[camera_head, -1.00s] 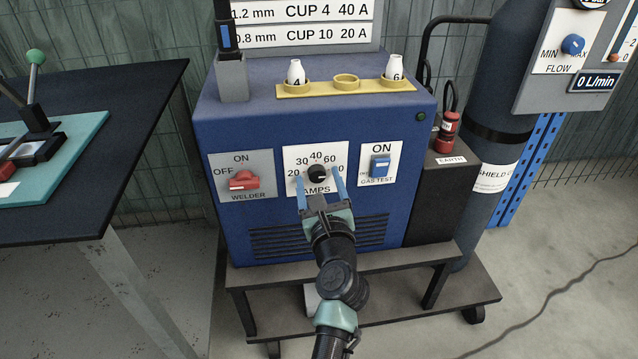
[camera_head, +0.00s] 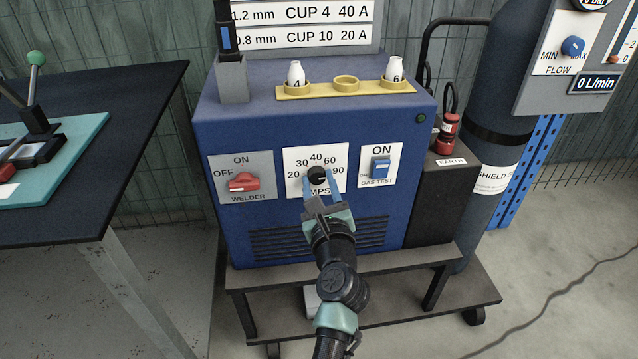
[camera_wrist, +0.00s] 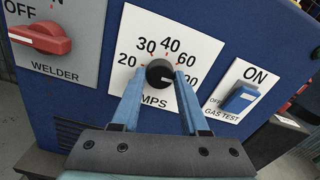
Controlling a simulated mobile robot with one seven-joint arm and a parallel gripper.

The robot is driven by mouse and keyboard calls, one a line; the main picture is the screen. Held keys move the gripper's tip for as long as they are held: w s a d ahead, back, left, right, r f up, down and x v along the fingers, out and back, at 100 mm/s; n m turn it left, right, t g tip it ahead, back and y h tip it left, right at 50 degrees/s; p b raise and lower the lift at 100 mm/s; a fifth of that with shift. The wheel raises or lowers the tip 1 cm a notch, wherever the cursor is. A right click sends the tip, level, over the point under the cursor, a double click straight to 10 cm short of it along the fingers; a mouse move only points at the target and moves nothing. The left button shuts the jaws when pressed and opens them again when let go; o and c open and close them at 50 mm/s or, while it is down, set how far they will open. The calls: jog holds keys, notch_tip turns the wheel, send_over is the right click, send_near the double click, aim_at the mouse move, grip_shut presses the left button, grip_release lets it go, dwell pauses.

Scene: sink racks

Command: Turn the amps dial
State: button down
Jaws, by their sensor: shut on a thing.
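The amps dial is a round black knob (camera_head: 317,177) on a white panel (camera_head: 296,159) on the front of the blue welder. The panel carries numbers from 20 to 90. In the wrist view the dial (camera_wrist: 158,73) sits between the fingertips, and its pale mark points to the lower right. My gripper (camera_head: 320,187) reaches it from below, its two blue fingers shut on the dial's sides. In the wrist view the gripper (camera_wrist: 156,80) covers part of the AMPS label.
A red welder switch (camera_head: 244,182) is left of the dial and a blue gas test switch (camera_head: 380,167) right of it. A yellow cup rack (camera_head: 318,92) tops the machine. A dark table (camera_head: 110,110) stands left, and a gas cylinder (camera_head: 495,100) right.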

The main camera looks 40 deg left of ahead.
jog(key=n, duration=0.3)
jog(key=shift+n+b, duration=0.35)
jog(key=shift+n, duration=0.05)
jog(key=n+b, duration=0.1)
jog(key=n, duration=0.3)
jog(key=shift+f+n, duration=0.1)
jog(key=shift+n, duration=0.2)
jog(key=n+b, duration=0.2)
jog(key=n, duration=0.2)
jog(key=shift+n, duration=0.3)
jog(key=n+b, duration=0.1)
jog(key=n, duration=0.3)
jog(key=shift+n+b, duration=0.3)
jog(key=shift+b, duration=0.1)
jog(key=n+b, duration=0.2)
jog(key=n, duration=0.2)
jog(key=n+b, duration=0.2)
jog(key=n, duration=0.3)
jog(key=shift+b, duration=0.35)
jog(key=n+b, duration=0.2)
jog(key=n, duration=0.2)
jog(key=shift+n+b, duration=1.05)
jog(key=shift+n, duration=1.45)
